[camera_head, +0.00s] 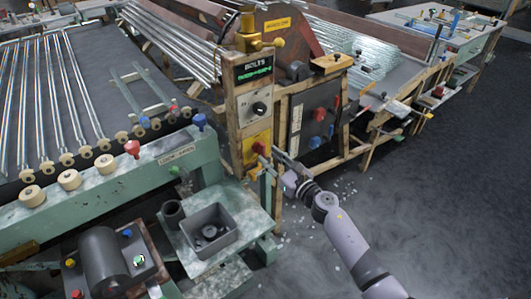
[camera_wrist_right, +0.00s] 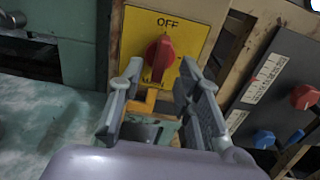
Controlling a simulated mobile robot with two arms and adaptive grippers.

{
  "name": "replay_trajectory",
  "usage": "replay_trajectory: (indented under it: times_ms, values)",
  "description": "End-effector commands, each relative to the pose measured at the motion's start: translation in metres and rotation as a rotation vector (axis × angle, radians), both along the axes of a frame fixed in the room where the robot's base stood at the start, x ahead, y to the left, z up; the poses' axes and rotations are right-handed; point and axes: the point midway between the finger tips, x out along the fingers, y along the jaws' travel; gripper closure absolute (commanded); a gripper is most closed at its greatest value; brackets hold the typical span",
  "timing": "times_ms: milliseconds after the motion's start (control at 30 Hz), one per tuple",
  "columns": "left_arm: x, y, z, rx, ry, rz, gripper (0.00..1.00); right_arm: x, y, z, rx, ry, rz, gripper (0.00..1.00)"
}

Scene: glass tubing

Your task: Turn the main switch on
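The main switch is a red knob (camera_wrist_right: 160,52) on a yellow plate (camera_wrist_right: 190,36) marked OFF at the top; lettering below the knob is partly covered. In the head view the yellow plate (camera_head: 251,147) is low on the wooden post, its knob (camera_head: 259,147) just beyond my fingertips. My right gripper (camera_wrist_right: 161,76) is open, with one finger on each side of the knob's lower part in the wrist picture. I cannot tell whether the fingers touch it. Nothing is seen between them as held. My left gripper is not in view.
A dark panel (camera_wrist_right: 273,92) with red and blue knobs stands to the right of the switch. Above the switch are a black dial (camera_head: 259,109) and a BOLTS display (camera_head: 255,69). A green bench (camera_head: 105,200) with glass tubes lies left.

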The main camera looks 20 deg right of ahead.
Motion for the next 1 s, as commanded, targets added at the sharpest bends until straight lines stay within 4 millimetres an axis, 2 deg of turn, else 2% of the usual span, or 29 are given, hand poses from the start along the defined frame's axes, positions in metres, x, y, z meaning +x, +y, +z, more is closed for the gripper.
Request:
replay_trajectory:
  times_ms: [100,200,567,1000]
  values:
    - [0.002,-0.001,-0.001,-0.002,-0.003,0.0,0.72,0.017,0.006,0.0,0.0,-0.001,-0.001,0.68]
    - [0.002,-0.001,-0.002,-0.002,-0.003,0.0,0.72,0.024,0.009,0.0,0.001,-0.001,0.0,0.68]
    - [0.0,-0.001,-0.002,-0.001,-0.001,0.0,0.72,0.029,0.011,0.0,0.0,0.0,0.0,0.68]
    - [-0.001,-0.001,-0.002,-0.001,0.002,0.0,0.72,0.028,0.01,0.0,0.0,0.0,0.0,0.97]
